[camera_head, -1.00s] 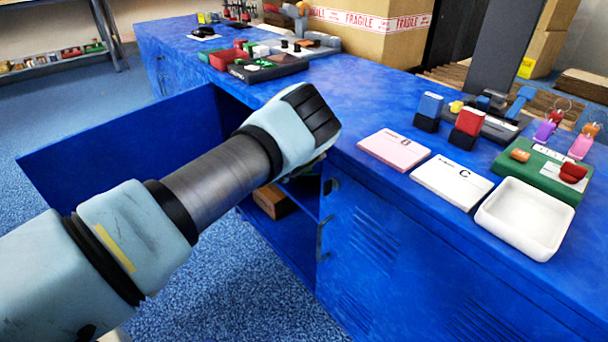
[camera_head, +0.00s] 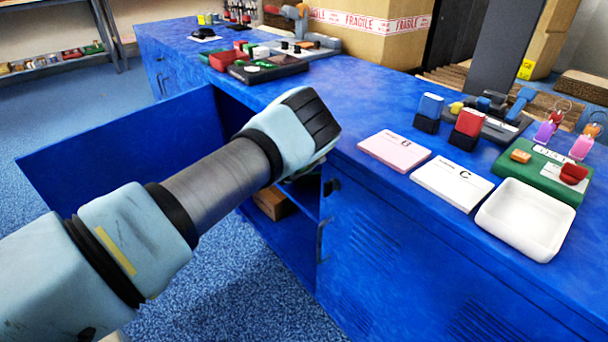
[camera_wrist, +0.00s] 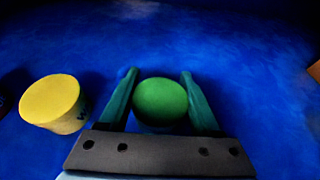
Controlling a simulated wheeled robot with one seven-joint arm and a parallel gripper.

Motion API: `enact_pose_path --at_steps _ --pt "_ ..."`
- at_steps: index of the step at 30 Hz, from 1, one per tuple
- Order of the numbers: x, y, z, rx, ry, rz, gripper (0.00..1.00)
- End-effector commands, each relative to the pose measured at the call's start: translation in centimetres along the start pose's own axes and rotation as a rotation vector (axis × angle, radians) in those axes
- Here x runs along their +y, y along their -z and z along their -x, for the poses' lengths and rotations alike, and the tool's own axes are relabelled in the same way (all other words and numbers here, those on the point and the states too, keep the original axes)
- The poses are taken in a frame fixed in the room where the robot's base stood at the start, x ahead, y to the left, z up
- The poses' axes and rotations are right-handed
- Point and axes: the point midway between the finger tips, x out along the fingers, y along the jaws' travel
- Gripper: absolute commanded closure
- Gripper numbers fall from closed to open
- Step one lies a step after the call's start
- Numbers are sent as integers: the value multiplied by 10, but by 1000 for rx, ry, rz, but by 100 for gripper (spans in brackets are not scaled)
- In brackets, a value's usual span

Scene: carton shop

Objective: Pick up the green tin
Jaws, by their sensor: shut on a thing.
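The green tin (camera_wrist: 160,100) is in the middle of the wrist view, round-topped, between the two fingers of my gripper (camera_wrist: 160,92). The fingers are shut on it, one on each side. A blue surface lies around and beneath it; I cannot tell whether the tin touches that surface. In the head view, my arm reaches into the open blue cabinet, and its wrist hides the fingers and the green tin.
A yellow tin (camera_wrist: 52,103) stands left of my gripper in the wrist view. The open cabinet door (camera_head: 120,150) is left of my arm. A brown box (camera_head: 270,202) sits inside. The worktop holds a pink card (camera_head: 394,151), a white card (camera_head: 452,183) and a white tray (camera_head: 490,212).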

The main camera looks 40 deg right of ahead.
Motion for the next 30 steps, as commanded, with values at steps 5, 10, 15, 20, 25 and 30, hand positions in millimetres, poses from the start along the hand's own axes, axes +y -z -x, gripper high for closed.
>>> enact_pose_path --at_steps 5,10,15,20,25,30 --pt "0 0 0 0 0 0 92" --pt "0 0 0 0 0 0 95" --pt "0 -3 1 0 0 0 96" --pt "0 -13 6 0 -1 0 96" --pt "0 -35 14 -1 -1 -1 96" --pt "1 -18 48 4 -4 4 96"
